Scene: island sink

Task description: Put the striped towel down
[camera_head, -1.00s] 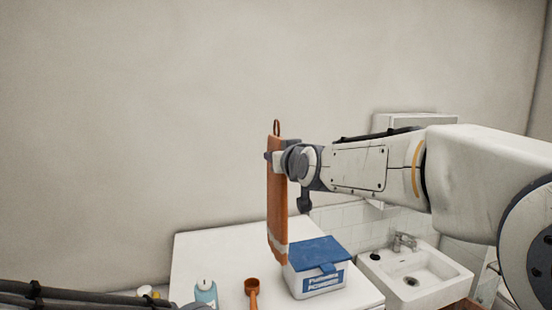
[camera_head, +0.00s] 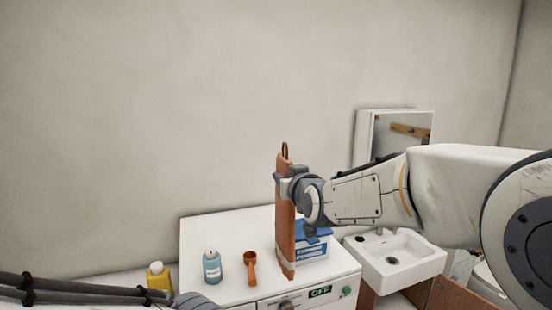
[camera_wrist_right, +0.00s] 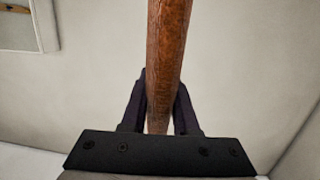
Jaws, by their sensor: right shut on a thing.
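The striped towel (camera_head: 285,230) is a long, flat, orange-brown piece with a small loop at its top and a pale band near its lower end. My right gripper (camera_head: 283,180) is shut on its upper part and holds it upright. In the right wrist view the towel (camera_wrist_right: 166,60) runs between the two dark fingers (camera_wrist_right: 160,108). In the head view its lower end overlaps the front part of the white machine's top (camera_head: 225,292); I cannot tell whether it touches.
A blue-lidded box (camera_head: 314,250) stands behind the towel, partly hidden. An orange scoop (camera_head: 250,268) and a blue bottle (camera_head: 212,268) stand left of it, and a yellow bottle (camera_head: 159,278) farther left. A sink (camera_head: 398,262) is at right. The machine's back left top is clear.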

